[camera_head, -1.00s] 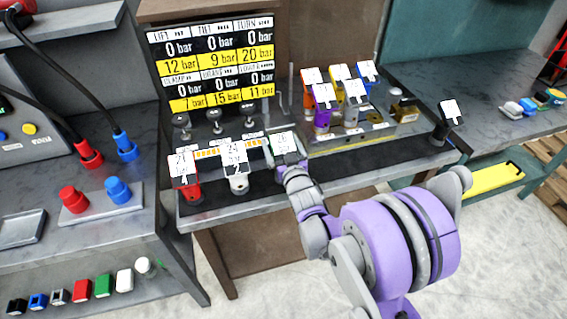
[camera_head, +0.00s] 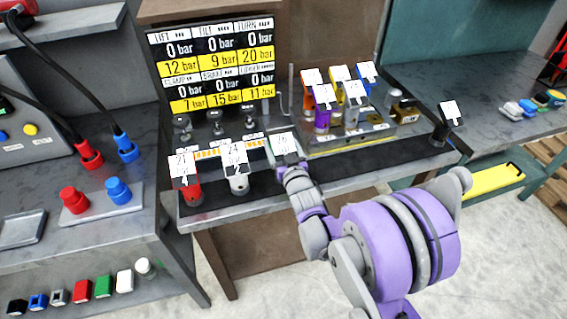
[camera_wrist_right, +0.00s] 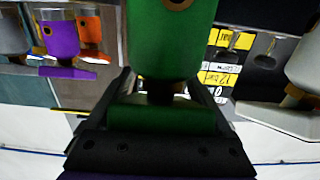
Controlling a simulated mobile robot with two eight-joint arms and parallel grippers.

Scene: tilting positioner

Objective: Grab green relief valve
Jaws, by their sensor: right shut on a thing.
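The green relief valve (camera_wrist_right: 165,40) fills the upper middle of the right wrist view, upright in that picture. My right gripper (camera_wrist_right: 160,98) is shut on its narrower lower part, with one dark finger on each side. In the head view my right gripper (camera_head: 287,158) is at the front row of the bench, right of the white valve (camera_head: 239,184) and the red valve (camera_head: 192,191). A white tag (camera_head: 283,143) shows just above the gripper there. The green body is hidden in the head view by the tag and gripper. My left gripper is not in view.
The pressure board (camera_head: 215,65) stands behind the front row. Purple (camera_head: 322,117), orange, yellow and blue tagged valves stand in a rack at the back right. A dark tagged piece (camera_head: 440,132) stands near the bench's right end. The dark mat between is clear.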

